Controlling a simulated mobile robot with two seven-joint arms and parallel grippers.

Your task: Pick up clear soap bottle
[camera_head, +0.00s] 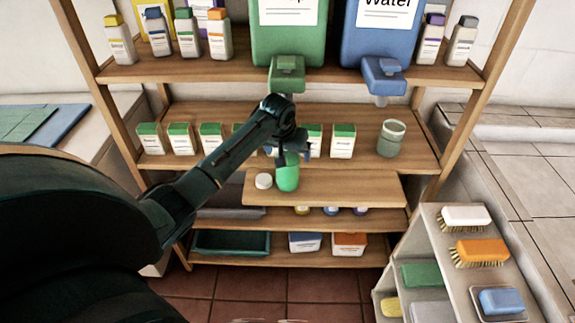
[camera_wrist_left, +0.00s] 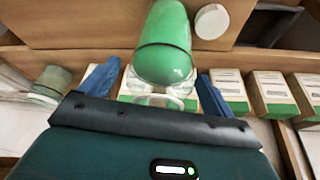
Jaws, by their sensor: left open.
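The clear soap bottle (camera_head: 288,178), holding green liquid, stands on the pulled-out wooden board in the head view. In the left wrist view, the bottle (camera_wrist_left: 163,45) has a pale, see-through neck end toward my gripper. My left gripper (camera_head: 288,152) is above the bottle's top, its arm coming in from the left. In the wrist view, the blue fingers of my left gripper (camera_wrist_left: 157,86) are open, one on each side of the neck end. I cannot tell whether they touch it. My right gripper is not in view.
A round white cap (camera_head: 263,181) lies left of the bottle, on the board (camera_head: 345,190). Behind are several green-and-white boxes (camera_head: 342,141) and a greenish jar (camera_head: 391,138). The green dispenser (camera_head: 287,74) hangs above my gripper. The board's right part is clear.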

